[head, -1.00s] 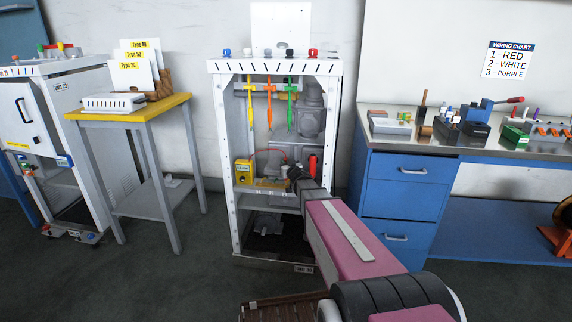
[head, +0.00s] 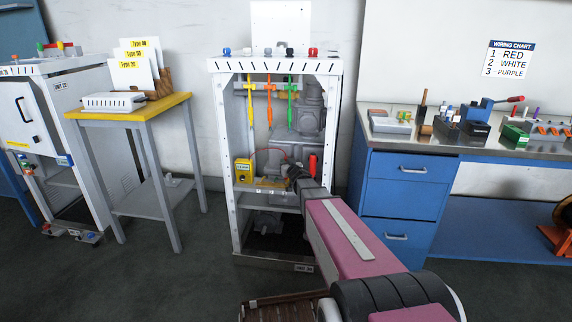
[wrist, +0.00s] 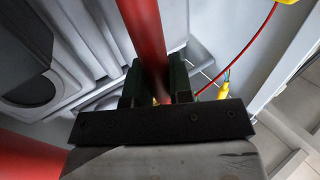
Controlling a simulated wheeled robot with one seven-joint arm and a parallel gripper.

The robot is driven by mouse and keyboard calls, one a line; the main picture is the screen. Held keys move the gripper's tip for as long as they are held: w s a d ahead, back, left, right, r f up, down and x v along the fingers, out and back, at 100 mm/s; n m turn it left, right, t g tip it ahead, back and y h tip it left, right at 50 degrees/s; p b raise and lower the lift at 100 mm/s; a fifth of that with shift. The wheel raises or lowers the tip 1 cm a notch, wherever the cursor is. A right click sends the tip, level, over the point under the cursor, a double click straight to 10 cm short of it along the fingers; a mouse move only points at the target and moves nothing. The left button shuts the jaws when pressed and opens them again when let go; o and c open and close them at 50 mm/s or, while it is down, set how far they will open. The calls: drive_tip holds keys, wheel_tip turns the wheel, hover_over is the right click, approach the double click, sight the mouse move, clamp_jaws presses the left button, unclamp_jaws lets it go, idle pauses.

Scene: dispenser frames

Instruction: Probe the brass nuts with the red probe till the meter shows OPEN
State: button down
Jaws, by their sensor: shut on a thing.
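My gripper (head: 296,173) reaches into the open white cabinet (head: 236,205). In the wrist view my gripper (wrist: 158,82) has its dark fingers shut on the red probe (wrist: 144,35), which runs up and away between them. A red lead (wrist: 250,48) runs beside it toward a yellow part at the top. The yellow meter (head: 244,171) stands at the left inside the cabinet; its display is too small to read. A red upright piece (head: 313,164) shows just right of my gripper; I cannot tell what it is. I cannot make out the brass nuts or the probe's tip contact.
Yellow, orange and green handles (head: 269,90) hang in the upper cabinet in front of grey pipes. A yellow-topped table (head: 140,109) stands left, a blue workbench (head: 406,195) right. The cabinet's side posts bound the opening. The floor in front is clear on the left.

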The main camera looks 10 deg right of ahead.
drive_tip(key=shift+f, duration=0.3)
idle(0.6)
drive_tip(key=shift+r, duration=0.1)
drive_tip(key=shift+r, duration=2.4)
drive_tip(key=shift+d+r, duration=0.1)
